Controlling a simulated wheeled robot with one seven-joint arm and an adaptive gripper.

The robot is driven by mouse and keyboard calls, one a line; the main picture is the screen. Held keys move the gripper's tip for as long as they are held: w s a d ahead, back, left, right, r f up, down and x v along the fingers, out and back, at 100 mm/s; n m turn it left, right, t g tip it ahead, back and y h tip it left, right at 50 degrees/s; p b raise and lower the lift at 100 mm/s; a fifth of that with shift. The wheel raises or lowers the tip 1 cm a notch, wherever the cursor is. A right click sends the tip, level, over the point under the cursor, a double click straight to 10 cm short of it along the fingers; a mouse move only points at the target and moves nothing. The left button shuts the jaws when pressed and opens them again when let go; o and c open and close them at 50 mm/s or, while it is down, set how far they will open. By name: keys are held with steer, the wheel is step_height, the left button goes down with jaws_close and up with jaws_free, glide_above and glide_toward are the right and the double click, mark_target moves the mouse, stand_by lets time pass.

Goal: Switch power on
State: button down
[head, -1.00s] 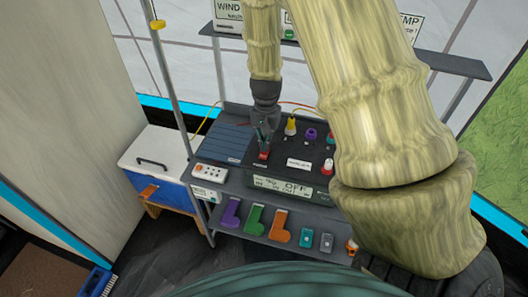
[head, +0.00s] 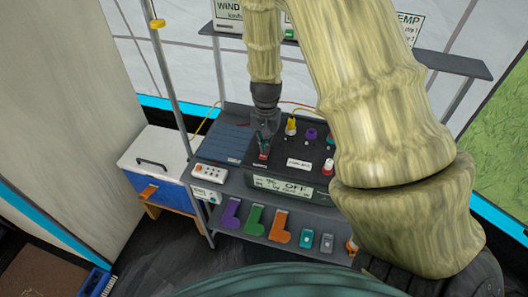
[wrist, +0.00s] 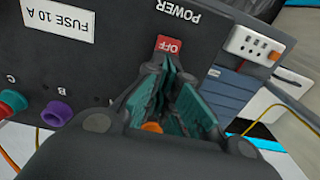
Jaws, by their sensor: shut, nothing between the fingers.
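The black power box (head: 270,171) stands on the bench, and its front display (head: 297,188) reads OFF. A small red switch marked OFF (wrist: 168,45) sits beside the word POWER on the box in the wrist view. In the head view a little of the red switch (head: 263,157) shows below my gripper (head: 264,146). In the wrist view my gripper (wrist: 171,62) is shut and empty, its tips right at the lower edge of the switch. I cannot tell whether the tips touch it.
A white socket strip (head: 209,172) lies left of the box. A blue-and-white cooler (head: 160,160) is at the left.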

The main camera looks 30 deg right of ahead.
steer(key=shift+f, duration=0.2)
steer(key=shift+r, duration=0.15)
steer(key=shift+r+p, duration=3.05)
steer(key=shift+r, duration=0.35)
steer(key=shift+s+f, duration=0.1)
